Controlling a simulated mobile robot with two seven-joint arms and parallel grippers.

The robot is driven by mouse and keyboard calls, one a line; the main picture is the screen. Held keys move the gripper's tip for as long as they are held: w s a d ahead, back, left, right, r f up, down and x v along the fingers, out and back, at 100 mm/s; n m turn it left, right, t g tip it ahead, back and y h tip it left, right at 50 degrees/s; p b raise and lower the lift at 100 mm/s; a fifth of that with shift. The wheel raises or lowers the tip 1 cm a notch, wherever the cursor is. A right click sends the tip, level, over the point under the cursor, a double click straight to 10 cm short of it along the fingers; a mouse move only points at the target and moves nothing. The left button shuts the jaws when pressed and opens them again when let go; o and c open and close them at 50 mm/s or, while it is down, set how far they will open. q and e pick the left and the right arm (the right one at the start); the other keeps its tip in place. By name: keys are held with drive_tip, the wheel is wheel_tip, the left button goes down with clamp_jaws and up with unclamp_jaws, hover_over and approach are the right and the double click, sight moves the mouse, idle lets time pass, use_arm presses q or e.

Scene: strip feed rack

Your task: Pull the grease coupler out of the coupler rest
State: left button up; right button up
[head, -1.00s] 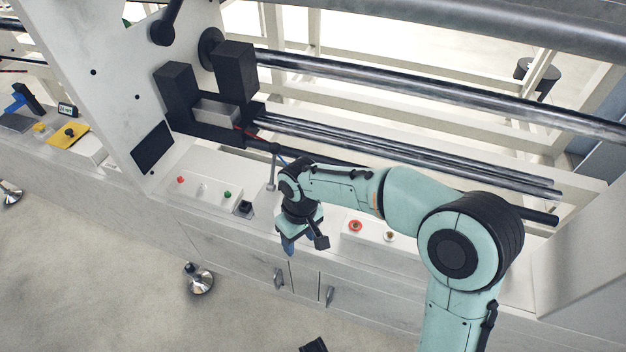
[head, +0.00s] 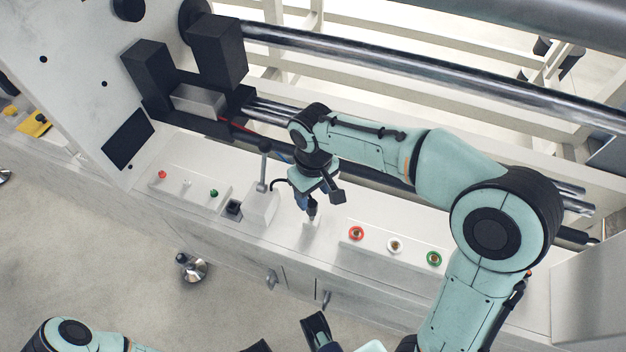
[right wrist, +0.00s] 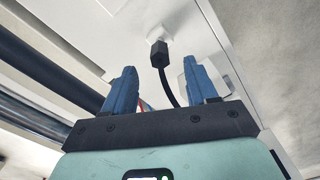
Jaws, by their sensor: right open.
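The grease coupler (right wrist: 158,54) is a small black block with a black hose curving back from it in the right wrist view. It lies ahead of and between the fingertips of my right gripper (right wrist: 158,75), with gaps on both sides. In the head view my right gripper (head: 308,207) points down over the console, its blue fingers just above a small white post (head: 311,229), which seems to be the coupler rest. The fingers partly hide the coupler there. My right gripper is open and empty.
A white block with a black-knobbed lever (head: 262,190) stands close left of my right gripper. A button panel (head: 396,247) lies to the right, another (head: 187,184) to the left. Steel rollers (head: 400,75) run behind. Open floor (head: 110,240) lies in front.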

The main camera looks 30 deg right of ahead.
sight(313, 205)
use_arm(q)
drive_tip(key=shift+w+f+b, duration=0.25)
drive_tip(key=shift+f+b, duration=0.25)
drive_tip(key=shift+w+f+b, duration=0.25)
drive_tip(key=shift+f+b, duration=0.2)
drive_tip(key=shift+b, duration=0.05)
use_arm(e)
wheel_tip(313, 205, down, 9)
drive_tip(key=shift+f, duration=0.1)
drive_tip(key=shift+c, duration=0.3)
drive_tip(key=c, duration=1)
